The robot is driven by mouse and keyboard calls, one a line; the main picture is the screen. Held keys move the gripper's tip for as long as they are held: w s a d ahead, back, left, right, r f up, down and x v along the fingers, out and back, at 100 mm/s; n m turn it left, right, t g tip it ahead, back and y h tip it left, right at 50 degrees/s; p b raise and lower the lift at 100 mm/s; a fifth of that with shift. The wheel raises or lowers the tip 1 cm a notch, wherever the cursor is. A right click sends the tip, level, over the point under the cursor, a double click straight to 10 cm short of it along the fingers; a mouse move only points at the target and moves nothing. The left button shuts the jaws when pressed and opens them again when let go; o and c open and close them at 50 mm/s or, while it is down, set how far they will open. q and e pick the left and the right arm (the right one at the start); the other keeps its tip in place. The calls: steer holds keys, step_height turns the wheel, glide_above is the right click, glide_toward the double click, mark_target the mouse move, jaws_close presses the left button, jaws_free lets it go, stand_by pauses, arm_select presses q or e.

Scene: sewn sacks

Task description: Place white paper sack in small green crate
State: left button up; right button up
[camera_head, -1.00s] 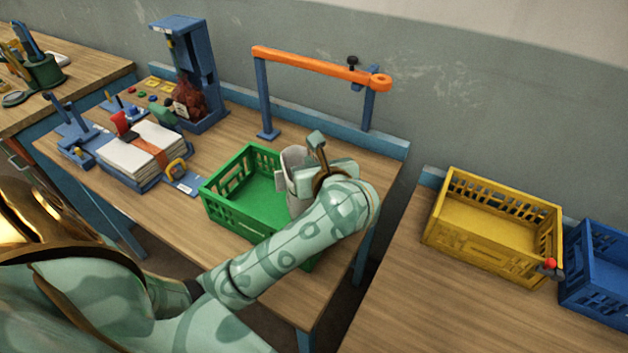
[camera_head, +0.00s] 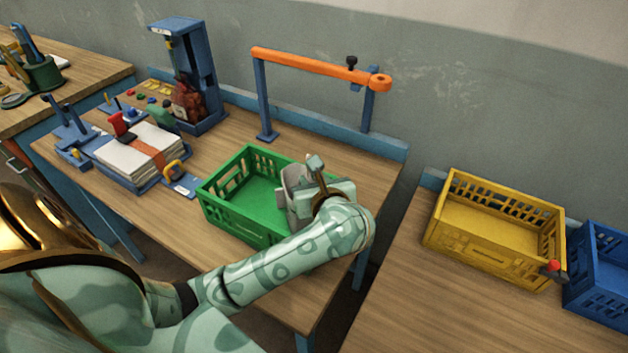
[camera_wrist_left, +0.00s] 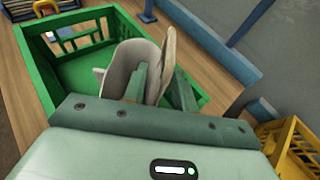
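The small green crate (camera_head: 232,212) stands on the wooden table in the middle of the head view. The white paper sack (camera_head: 290,184) is at the crate's right end, upright, its lower part inside or just over the crate. My left gripper (camera_head: 304,196) is on the sack's right side. In the left wrist view the sack (camera_wrist_left: 124,64) shows its open top, and the fingers of my left gripper (camera_wrist_left: 160,82) lie on either side of its wall. The sack's bottom is hidden, so I cannot tell whether it touches the crate floor. My right gripper is not in view.
An orange bar on blue posts (camera_head: 315,66) stands behind the crate. A blue stand (camera_head: 190,75) and a bound paper stack (camera_head: 135,155) are to the left. A yellow crate (camera_head: 490,255) and a blue crate (camera_head: 597,285) stand on the right table, across a gap.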

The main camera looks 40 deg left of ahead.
arm_select(q)
steer(key=shift+r, duration=0.2)
steer(key=shift+s+d+r+p, duration=0.15)
steer(key=shift+s+d+p, duration=0.05)
steer(key=shift+d+p, duration=0.1)
steer(key=p+v, duration=0.1)
steer(key=v, duration=1)
steer(key=shift+s, duration=0.15)
